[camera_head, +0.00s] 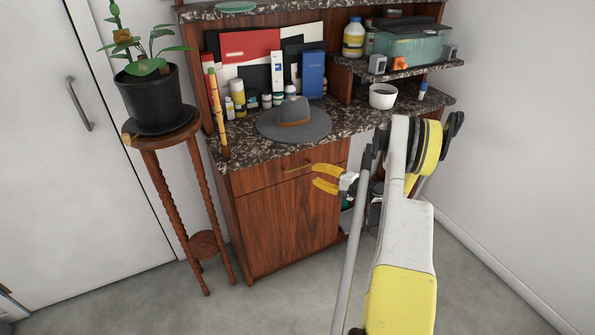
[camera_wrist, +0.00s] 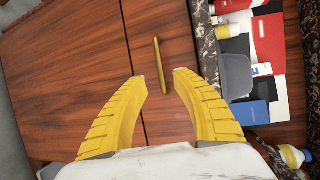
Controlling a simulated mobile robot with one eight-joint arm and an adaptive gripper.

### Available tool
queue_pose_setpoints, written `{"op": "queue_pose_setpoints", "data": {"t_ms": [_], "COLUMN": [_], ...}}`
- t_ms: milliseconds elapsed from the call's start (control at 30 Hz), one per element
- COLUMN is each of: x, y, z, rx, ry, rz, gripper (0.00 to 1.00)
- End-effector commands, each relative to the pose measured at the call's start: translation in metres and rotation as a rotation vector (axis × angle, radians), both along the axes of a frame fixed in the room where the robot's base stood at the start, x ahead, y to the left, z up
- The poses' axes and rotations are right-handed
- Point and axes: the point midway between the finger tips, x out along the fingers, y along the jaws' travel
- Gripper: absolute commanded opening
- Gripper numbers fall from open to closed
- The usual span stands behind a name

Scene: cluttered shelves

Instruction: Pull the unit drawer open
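The unit (camera_head: 285,222) is a dark wooden cabinet with a speckled stone top. Its drawer (camera_head: 265,178) is a narrow front just under the top, above a larger door, and looks closed. The drawer carries a slim brass handle (camera_head: 297,166), which also shows in the wrist view (camera_wrist: 162,63). My gripper (camera_head: 314,177) is in front of the drawer, at the right of the handle. In the wrist view its two yellow fingers (camera_wrist: 158,74) are spread apart, with the handle ahead of the gap between them. The fingers do not appear to touch the handle.
A grey hat (camera_head: 293,121), bottles, books and a white bowl (camera_head: 382,96) stand on the stone top (camera_head: 250,150). A wooden plant stand (camera_head: 165,140) with a potted plant (camera_head: 150,95) is close by on the left. The floor in front is clear.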

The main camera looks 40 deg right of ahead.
Motion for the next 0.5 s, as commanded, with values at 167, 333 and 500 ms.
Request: {"op": "queue_pose_setpoints", "data": {"t_ms": [167,333,500], "x": [0.037,0.066,0.082], "y": [0.008,0.012,0.014], "z": [-0.01,-0.015,-0.016], "rx": [-0.001,-0.002,-0.002], "ry": [0.0,0.001,0.002], "rz": [0.004,0.002,0.001], "gripper": [0.32,0.32,0.32]}}
